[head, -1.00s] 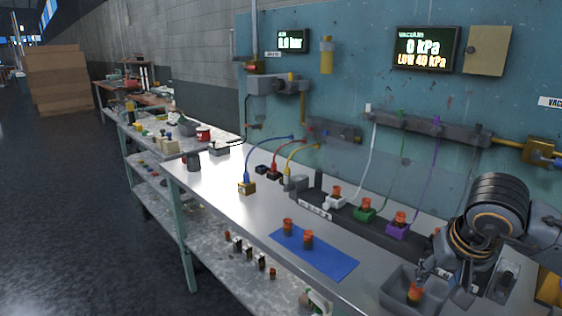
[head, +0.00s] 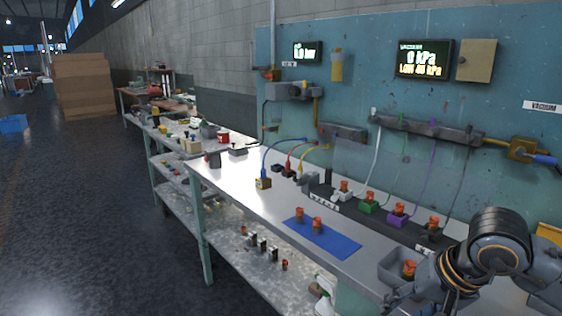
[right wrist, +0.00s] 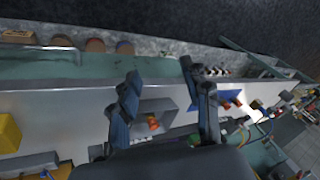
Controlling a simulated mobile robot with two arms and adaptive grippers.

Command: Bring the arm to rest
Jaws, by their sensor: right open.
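My right arm (head: 462,270) reaches in at the lower right of the head view. Its gripper (head: 396,299) is low at the bench's front edge, just in front of a grey tray (head: 386,272). In the right wrist view the two fingers of the right gripper (right wrist: 160,72) are spread wide with nothing between their tips. An orange-red piece (head: 409,268) sits in the tray, apart from the fingers; it also shows in the right wrist view (right wrist: 153,122). My left gripper is not in view.
Two orange-red pieces (head: 301,214) (head: 317,224) stand on a blue mat (head: 330,240). Behind it, white, green, purple and dark holders each carry an orange-red piece along a black strip. A teal panel (head: 370,100) with hoses stands behind the bench. Open floor (head: 110,200) lies left.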

